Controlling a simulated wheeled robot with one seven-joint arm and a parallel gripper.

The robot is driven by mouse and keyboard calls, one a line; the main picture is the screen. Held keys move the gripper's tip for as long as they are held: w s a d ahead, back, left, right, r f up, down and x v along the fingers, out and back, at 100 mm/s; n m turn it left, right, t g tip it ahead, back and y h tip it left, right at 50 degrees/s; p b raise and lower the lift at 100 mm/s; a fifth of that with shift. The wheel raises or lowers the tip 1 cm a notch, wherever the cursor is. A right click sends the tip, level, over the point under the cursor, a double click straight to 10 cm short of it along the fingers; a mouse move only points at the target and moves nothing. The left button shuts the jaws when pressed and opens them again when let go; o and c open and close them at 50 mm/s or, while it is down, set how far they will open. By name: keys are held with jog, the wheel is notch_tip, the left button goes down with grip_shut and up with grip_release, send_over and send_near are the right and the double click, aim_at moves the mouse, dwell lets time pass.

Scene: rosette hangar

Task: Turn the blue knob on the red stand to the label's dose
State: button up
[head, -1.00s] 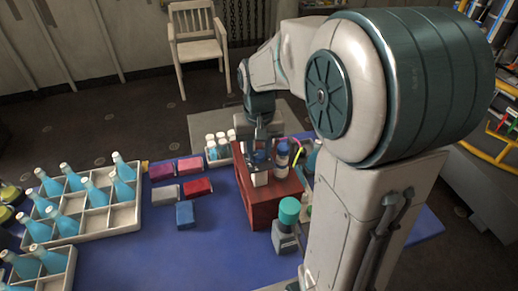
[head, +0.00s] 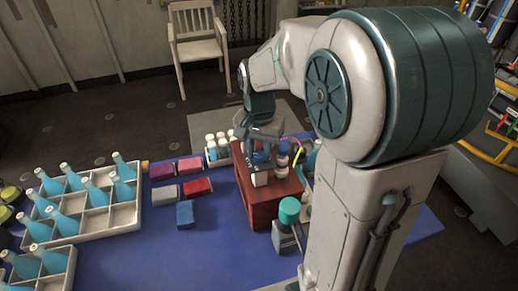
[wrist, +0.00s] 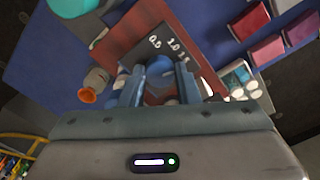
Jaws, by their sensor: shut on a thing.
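The red stand (head: 262,212) is a box on the blue table, right of the middle in the head view. In the wrist view its top (wrist: 112,45) carries a dark dial plate (wrist: 165,42) with white numbers, among them 0.5 and 1.0. The blue knob (wrist: 160,67) sits at this plate, between the two fingers. My gripper (wrist: 160,78) is shut on the knob from above; in the head view the gripper (head: 262,152) hides most of it. I cannot make out a knob pointer or read a dose label.
A teal-topped device (head: 289,210) is in front of the stand. White-capped vials (head: 218,147) stand behind it. Coloured boxes (head: 197,187) and a bottle crate (head: 125,215) are to the left; blue table lies bare between.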

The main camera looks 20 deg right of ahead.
aim_at(259, 154)
jog(key=shift+r, duration=0.1)
jog(key=o, duration=1)
jog(key=shift+c, duration=0.2)
notch_tip(259, 154, up, 14)
